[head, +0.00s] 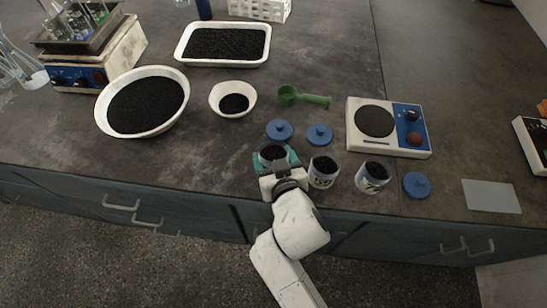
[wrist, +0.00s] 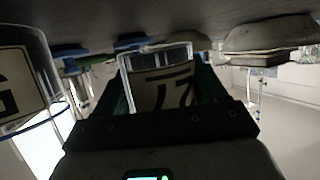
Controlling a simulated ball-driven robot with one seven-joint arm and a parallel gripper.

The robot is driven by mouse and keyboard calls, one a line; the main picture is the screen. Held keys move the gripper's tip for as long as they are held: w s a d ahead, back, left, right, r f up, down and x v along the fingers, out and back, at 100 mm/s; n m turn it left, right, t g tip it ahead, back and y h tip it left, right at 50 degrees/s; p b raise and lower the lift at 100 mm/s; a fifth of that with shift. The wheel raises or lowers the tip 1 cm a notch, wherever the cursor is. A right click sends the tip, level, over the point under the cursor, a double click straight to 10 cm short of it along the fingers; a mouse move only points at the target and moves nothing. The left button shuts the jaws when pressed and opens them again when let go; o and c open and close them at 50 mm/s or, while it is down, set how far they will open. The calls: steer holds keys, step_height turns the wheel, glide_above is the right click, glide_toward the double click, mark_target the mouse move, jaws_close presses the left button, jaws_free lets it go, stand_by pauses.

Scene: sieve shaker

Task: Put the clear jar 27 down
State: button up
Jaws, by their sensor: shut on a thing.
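The clear jar 27 (head: 272,152) holds dark granules and stands upright between the fingers of my gripper (head: 274,161), near the front edge of the bench. My gripper is shut on it. In the wrist view, which is upside down, the clear jar (wrist: 160,80) shows between the green fingers with a dark number on its pale label. I cannot tell whether its base touches the bench.
Two labelled jars (head: 323,172) (head: 372,177) with dark contents stand close on the right. Blue lids (head: 279,130) (head: 319,135) (head: 417,185) lie nearby. A green scoop (head: 305,97), a white bowl (head: 232,99) and a hotplate (head: 388,127) are farther back. Bench left of my gripper is clear.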

mark_target(269, 165)
steer(key=s+r, duration=0.1)
steer(key=s, duration=0.1)
steer(key=s+r, duration=0.1)
steer(key=s, duration=0.1)
steer(key=s+r, duration=0.2)
steer(key=shift+d+r, duration=0.1)
steer(key=shift+d, duration=0.15)
steer(key=s+d+r, duration=0.3)
steer(key=s+r, duration=0.3)
steer(key=s, duration=0.1)
steer(key=f+x, duration=0.1)
steer(key=x, duration=0.4)
steer(key=d+f+x, duration=0.1)
steer(key=x, duration=0.4)
steer(key=f+x, duration=0.1)
steer(key=x, duration=0.4)
steer(key=shift+s+d+f, duration=0.15)
steer(key=shift+d+f, duration=0.05)
steer(key=shift+d, duration=0.05)
steer(key=shift+w+f, duration=0.1)
steer(key=shift+f, duration=0.85)
steer(key=shift+w+f, duration=0.15)
steer(key=shift+f, duration=0.75)
steer(key=shift+f, duration=0.1)
steer(key=shift+f, duration=0.15)
steer(key=o, duration=1.3)
